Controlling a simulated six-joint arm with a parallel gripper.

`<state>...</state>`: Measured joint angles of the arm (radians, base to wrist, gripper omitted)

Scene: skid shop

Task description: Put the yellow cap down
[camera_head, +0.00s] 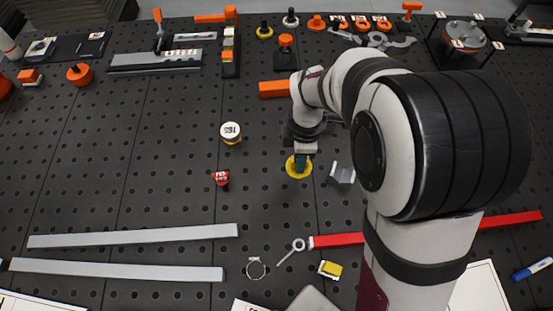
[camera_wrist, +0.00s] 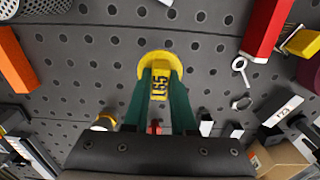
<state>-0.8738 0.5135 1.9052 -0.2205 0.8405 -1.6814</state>
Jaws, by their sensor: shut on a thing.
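The yellow cap (camera_head: 292,168) is round, with a wide disc and a narrower raised part that bears a dark number. It also shows in the wrist view (camera_wrist: 160,58), upper middle, between the green fingertips. My gripper (camera_head: 303,160) points down over it and is shut on its raised part; the two green fingers (camera_wrist: 161,82) lie on either side of it. The cap is at or close to the black perforated board (camera_head: 170,190); a gap beneath it cannot be made out.
A white-topped cylinder (camera_head: 230,131) and a small red knob (camera_head: 221,179) stand left of the cap. A grey bracket (camera_head: 342,175) is close on its right, an orange block (camera_head: 274,89) behind. Grey bars (camera_head: 135,236) lie front left. The board between is free.

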